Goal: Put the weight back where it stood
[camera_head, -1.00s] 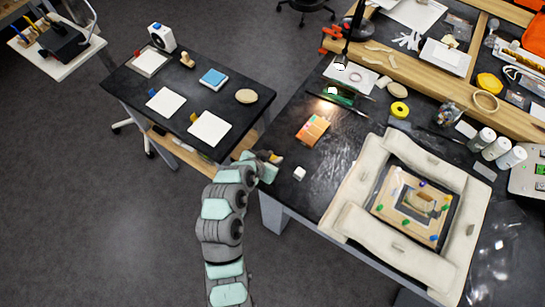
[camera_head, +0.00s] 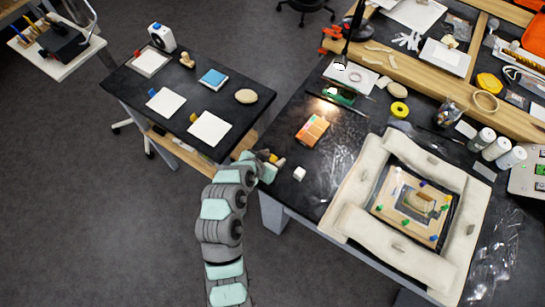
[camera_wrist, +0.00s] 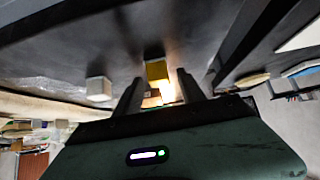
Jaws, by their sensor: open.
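A small brass-yellow block (camera_wrist: 157,72), which looks like the weight, shows between the two fingers of my gripper (camera_wrist: 160,88) in the wrist view. A gap shows between the block and the fingers, so the jaws are open around or just short of it. In the head view my gripper (camera_head: 268,158) is at the left edge of the right-hand dark table (camera_head: 325,170), with the yellow block (camera_head: 281,162) at its tips. Whether the block touches the table is hard to tell.
A white cube (camera_head: 299,174) stands close by; it also shows in the wrist view (camera_wrist: 98,88). An orange box (camera_head: 312,130) lies behind it. A padded frame (camera_head: 350,220) surrounds a fragment to the right. The left table (camera_head: 130,90) holds white tiles (camera_head: 210,129) and small brass-coloured pieces (camera_head: 194,117).

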